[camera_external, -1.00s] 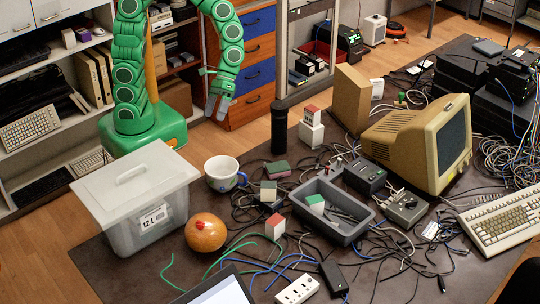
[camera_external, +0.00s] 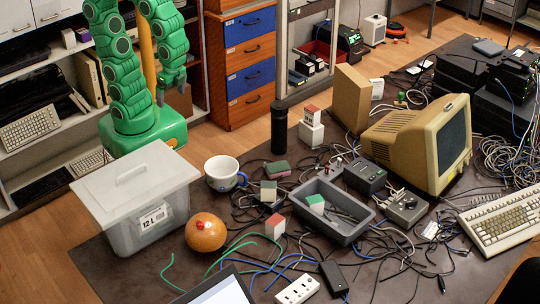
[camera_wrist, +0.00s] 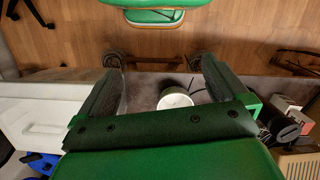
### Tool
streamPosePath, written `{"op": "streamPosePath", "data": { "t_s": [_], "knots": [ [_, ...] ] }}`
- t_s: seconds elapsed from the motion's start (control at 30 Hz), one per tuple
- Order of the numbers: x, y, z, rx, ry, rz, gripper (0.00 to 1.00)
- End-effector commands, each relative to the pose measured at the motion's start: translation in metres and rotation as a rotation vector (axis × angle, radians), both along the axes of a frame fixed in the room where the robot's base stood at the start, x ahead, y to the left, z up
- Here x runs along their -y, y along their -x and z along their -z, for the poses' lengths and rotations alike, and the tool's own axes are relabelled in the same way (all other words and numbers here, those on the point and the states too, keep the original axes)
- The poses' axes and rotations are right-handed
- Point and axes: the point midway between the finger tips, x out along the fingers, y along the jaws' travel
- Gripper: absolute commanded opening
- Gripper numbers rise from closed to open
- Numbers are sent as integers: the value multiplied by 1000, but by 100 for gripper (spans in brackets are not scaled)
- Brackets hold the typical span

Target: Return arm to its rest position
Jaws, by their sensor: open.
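My green arm is folded back close over its green base, beyond the table's far left edge. My gripper (camera_external: 168,88) hangs at the end of the arm, beside the wooden post and well away from the table items. The wrist view shows the two dark fingers of my gripper (camera_wrist: 157,62) spread apart, with nothing between the tips. In that view, the white mug (camera_wrist: 174,98) shows below, between the fingers and apart from them. The mug (camera_external: 222,174) stands upright on the table.
A lidded plastic box (camera_external: 140,205) stands on the table nearest my base. A black cylinder (camera_external: 279,128), a grey tray (camera_external: 352,233), an orange round object (camera_external: 205,233) and a beige monitor (camera_external: 410,135) are also there. A drawer cabinet (camera_external: 240,112) stands behind. Floor shows between base and cabinet.

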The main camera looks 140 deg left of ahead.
Motion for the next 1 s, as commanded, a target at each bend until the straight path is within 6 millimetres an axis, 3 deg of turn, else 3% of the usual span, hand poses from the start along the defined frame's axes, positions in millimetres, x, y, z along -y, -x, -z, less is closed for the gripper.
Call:
{"op": "streamPosePath", "data": {
  "t_s": [0.2, 0.4, 1.0],
  "knots": [
    [36, 19, -11, 29, 1, 108, 100],
    [57, 35, -17, 49, 6, 178, 100],
    [62, 39, -18, 55, 9, 196, 100]
  ]
}}
